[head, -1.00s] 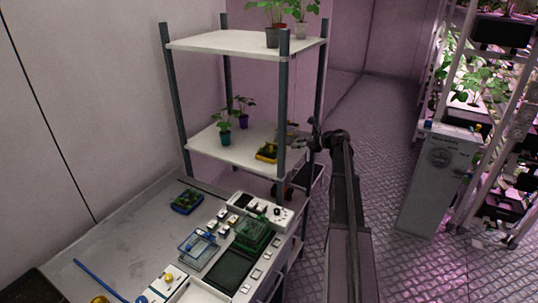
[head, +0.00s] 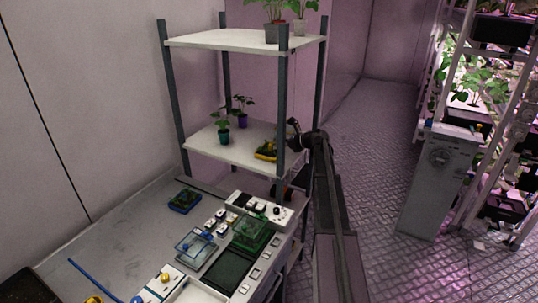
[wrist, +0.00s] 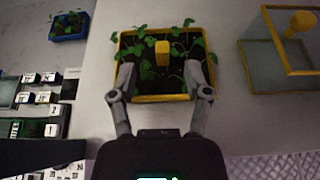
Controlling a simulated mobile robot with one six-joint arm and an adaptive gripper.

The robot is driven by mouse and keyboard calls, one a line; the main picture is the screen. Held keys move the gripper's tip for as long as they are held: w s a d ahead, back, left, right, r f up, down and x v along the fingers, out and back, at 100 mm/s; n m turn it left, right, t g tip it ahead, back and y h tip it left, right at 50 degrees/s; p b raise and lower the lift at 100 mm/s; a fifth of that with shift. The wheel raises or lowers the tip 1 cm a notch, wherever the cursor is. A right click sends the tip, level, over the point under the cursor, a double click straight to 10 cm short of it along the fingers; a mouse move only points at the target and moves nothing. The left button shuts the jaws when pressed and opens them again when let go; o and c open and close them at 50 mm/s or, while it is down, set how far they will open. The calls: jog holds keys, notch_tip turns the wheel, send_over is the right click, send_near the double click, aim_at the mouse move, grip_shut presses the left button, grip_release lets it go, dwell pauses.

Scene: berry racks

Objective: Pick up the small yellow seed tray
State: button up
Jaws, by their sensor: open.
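The small yellow seed tray (head: 265,155) sits on the middle shelf of the rack, near its front right corner post. In the wrist view the tray (wrist: 162,98) has a yellow rim, dark soil, green seedlings and a yellow knob in the middle. My gripper (wrist: 160,64) is open, with one finger towards each side of the tray and the fingertips over its near half. I cannot tell whether the fingers touch it. In the head view the corner post hides most of my gripper.
A clear yellow-framed box (wrist: 262,72) stands right of the tray on the shelf. Potted plants (head: 223,134) stand further left. The rack's post (head: 282,100) is close to my arm. A blue seed tray (head: 185,201) lies on the bench below.

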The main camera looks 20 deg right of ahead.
aim_at(270, 145)
jog(key=shift+b+x, duration=0.75)
jog(key=shift+x, duration=1.85)
jog(key=shift+r, duration=0.1)
grip_shut()
